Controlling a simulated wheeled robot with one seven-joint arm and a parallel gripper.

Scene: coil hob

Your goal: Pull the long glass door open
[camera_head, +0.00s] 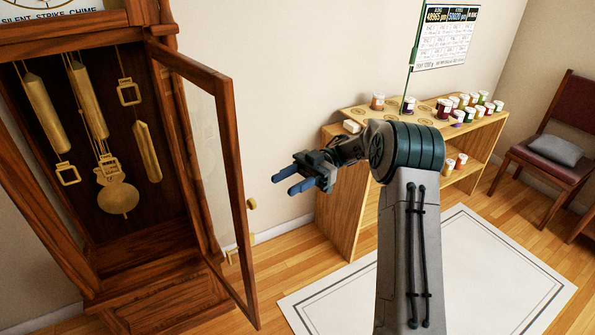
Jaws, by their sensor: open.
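The long glass door (229,167) of the wooden clock case (148,265) stands ajar, swung out to the right of the case opening. It has a wooden frame with a glass pane. A small yellowish knob (251,203) shows at the door's free edge. My gripper (283,184) is to the right of the door, a little above and right of the knob in the picture. Its two blue fingers are open, empty and apart from the door, pointing left toward it.
Brass weights and a pendulum (118,197) hang inside the case. A wooden shelf (345,190) with several small jars stands behind my arm. A chair (555,150) with a grey cushion is at the right. A white rug (480,280) lies on the floor.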

